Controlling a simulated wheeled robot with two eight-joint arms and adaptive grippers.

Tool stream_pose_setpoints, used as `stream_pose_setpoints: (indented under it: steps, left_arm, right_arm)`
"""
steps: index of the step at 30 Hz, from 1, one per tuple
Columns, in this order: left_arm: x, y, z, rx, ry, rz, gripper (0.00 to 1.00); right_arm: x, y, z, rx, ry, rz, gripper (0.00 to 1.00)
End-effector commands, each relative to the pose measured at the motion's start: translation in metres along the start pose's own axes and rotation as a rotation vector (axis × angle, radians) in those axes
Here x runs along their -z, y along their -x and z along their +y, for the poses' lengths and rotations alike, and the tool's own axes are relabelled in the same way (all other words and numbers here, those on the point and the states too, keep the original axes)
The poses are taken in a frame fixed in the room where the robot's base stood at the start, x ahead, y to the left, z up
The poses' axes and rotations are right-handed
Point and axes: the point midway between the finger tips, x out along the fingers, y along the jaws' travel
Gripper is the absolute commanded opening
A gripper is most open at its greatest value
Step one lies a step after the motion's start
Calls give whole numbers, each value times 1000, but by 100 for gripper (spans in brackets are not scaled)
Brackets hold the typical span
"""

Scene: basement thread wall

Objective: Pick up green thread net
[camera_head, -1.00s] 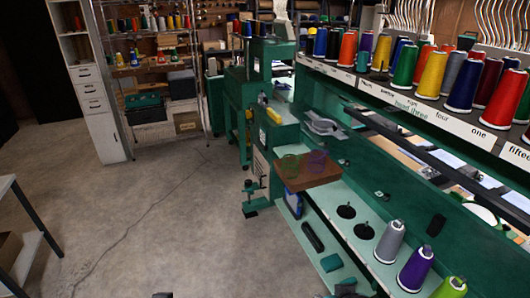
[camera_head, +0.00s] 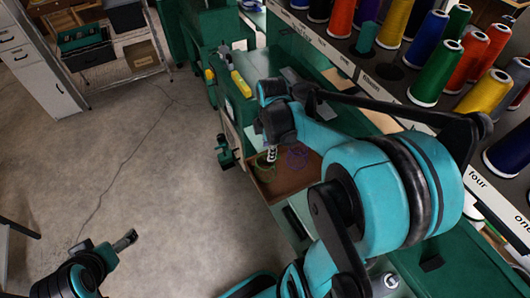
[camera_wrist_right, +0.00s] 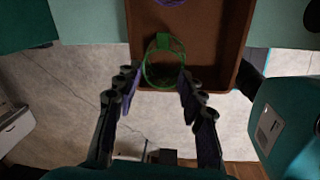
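The green thread net (camera_head: 263,170) is a thin green ring of mesh in a brown tray (camera_head: 291,183). In the right wrist view the net (camera_wrist_right: 164,42) lies at the near end of the tray (camera_wrist_right: 207,40), its loop reaching between the fingertips. My right gripper (camera_wrist_right: 157,76) is open, one finger on each side of the net; contact cannot be told. In the head view my right gripper (camera_head: 270,154) points down at the net and partly hides it. My left gripper (camera_head: 126,240) is low at the left, over the floor; its opening is unclear.
A purple net (camera_head: 297,157) lies in the tray beside the green one. The green machine frame (camera_head: 440,262) and a rack of thread cones (camera_head: 437,72) stand on the right, close to my right arm. Open floor (camera_head: 165,200) lies left.

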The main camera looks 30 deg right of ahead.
Motion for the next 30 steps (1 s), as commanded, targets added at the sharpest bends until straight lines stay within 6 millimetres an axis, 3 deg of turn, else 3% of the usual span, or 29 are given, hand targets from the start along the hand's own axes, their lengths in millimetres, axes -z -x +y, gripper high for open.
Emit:
stream_pose_setpoints:
  steps: [1,6,24,30]
  left_arm:
    - [9,12,0,0,0,0,91]
    - [15,21,0,0,0,0,91]
    - [4,6,0,0,0,0,91]
    - [4,6,0,0,0,0,91]
  right_arm:
    - [-9,7,7,27,57,0,40]
    - [-24,3,13,84,199,9,40]
    - [-32,-72,6,93,229,12,40]
    - [-31,-77,6,93,229,12,40]
